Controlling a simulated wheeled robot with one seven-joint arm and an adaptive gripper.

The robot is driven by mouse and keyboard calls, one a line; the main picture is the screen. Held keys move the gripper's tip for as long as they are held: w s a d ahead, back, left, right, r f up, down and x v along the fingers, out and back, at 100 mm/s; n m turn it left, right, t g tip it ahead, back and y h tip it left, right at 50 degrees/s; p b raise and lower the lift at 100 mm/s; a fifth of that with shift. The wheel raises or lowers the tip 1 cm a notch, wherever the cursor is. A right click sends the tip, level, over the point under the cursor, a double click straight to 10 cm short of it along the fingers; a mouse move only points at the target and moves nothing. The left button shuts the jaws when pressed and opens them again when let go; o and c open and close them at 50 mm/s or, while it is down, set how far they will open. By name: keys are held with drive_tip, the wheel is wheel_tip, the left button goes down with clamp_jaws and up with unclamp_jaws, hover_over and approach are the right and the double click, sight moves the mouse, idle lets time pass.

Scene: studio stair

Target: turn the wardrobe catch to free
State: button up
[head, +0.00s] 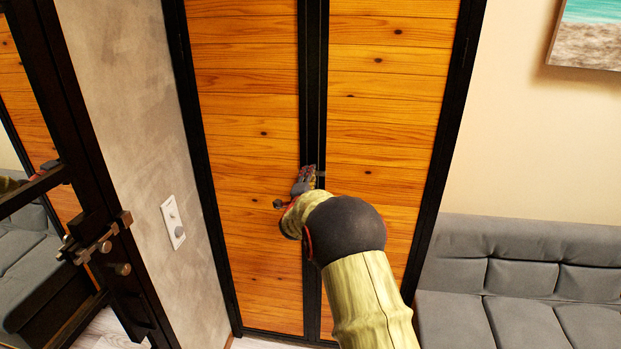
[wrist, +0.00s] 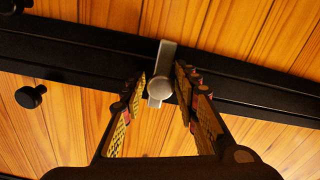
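The wardrobe (head: 250,120) has two wood-plank doors in black frames, meeting at a vertical middle seam. The wardrobe catch (wrist: 166,58) is a silver bar with a round boss, lying across the black middle frame in the wrist view. In the head view my gripper and arm mostly hide it. My gripper (head: 307,178) is at the middle frame. In the wrist view my gripper (wrist: 158,88) is open, with one finger on each side of the catch's round end. A gap shows at the left finger; I cannot tell whether the right finger touches.
A black knob (wrist: 30,96) stands on a door beside the catch. A black-framed glass or mirror panel with a metal latch (head: 98,247) is at the left. A wall switch (head: 173,222) is on the grey wall. A grey sofa (head: 520,270) stands at the right.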

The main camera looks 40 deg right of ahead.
drive_tip(key=c, duration=0.6)
clamp_jaws()
drive_tip(key=shift+n, duration=0.5)
drive_tip(key=n, duration=0.3)
drive_tip(key=shift+f, duration=0.1)
drive_tip(key=n, duration=0.3)
drive_tip(key=shift+n, duration=0.3)
drive_tip(key=n+p, duration=0.2)
drive_tip(key=n, duration=0.3)
drive_tip(key=n+p, duration=0.1)
drive_tip(key=n, duration=0.4)
drive_tip(key=shift+s+p, duration=0.1)
drive_tip(key=shift+p, duration=0.2)
drive_tip(key=shift+f+n, duration=0.15)
drive_tip(key=shift+n, duration=0.15)
